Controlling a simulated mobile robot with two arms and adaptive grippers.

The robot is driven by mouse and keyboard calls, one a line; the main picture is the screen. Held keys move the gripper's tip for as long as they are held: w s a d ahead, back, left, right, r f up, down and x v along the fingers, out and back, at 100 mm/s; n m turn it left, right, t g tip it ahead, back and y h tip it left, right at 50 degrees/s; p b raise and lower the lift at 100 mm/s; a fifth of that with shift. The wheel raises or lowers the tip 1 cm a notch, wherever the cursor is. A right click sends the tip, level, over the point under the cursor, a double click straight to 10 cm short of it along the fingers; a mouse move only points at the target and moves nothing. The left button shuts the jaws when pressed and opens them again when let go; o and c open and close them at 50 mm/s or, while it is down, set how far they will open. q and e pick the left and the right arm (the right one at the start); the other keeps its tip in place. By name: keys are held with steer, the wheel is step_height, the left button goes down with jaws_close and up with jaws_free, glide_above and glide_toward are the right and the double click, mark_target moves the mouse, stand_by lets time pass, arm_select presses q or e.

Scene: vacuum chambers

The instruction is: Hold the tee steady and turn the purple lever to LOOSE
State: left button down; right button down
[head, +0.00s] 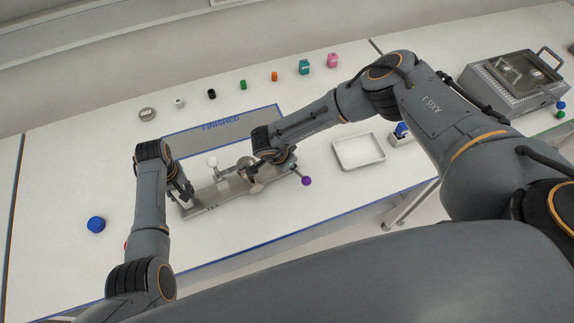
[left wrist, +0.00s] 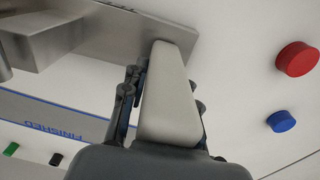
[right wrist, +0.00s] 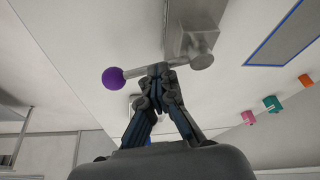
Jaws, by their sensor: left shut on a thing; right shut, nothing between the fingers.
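The metal tee assembly (head: 205,196) lies on the white table between my arms. A white ball knob (head: 212,162) stands on its far side. The purple lever's ball (head: 306,181) sticks out at its right end; the ball (right wrist: 113,78) and its rod also show in the right wrist view. My left gripper (head: 184,192) is shut on a pale grey bar (left wrist: 168,100) at the assembly's left end. My right gripper (right wrist: 158,72) is shut and empty, its fingertips at the lever's rod beside the ball; contact is unclear. No LOOSE mark is readable.
A blue-edged FINISHED area (head: 222,125) lies behind the assembly. Several small coloured parts, such as an orange one (head: 274,76), line the back. Bare table lies in front.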

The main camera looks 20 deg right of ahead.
arm_select(q)
steer(key=shift+s+a+f, duration=0.35)
arm_select(e)
steer(key=shift+d+f+n+t, duration=0.15)
steer(key=shift+d+n+t, duration=0.05)
steer(key=shift+d+n, duration=0.35)
steer(key=shift+d+f+n+t, duration=0.15)
steer(key=shift+d+n+t, duration=0.05)
steer(key=shift+d+n, duration=0.35)
steer(key=c, duration=2.1)
jaws_free()
steer(key=o, duration=1.1)
arm_select(q)
steer(key=shift+d, duration=0.25)
arm_select(e)
steer(key=o, duration=1)
steer(key=shift+w, duration=0.1)
steer(key=shift+a+r, duration=0.1)
steer(key=shift+a, duration=0.05)
steer(key=shift+a, duration=0.1)
arm_select(q)
steer(key=shift+w, duration=0.15)
arm_select(e)
steer(key=v, duration=1.2)
steer(key=shift+d+r, duration=0.15)
steer(key=shift+d, duration=0.15)
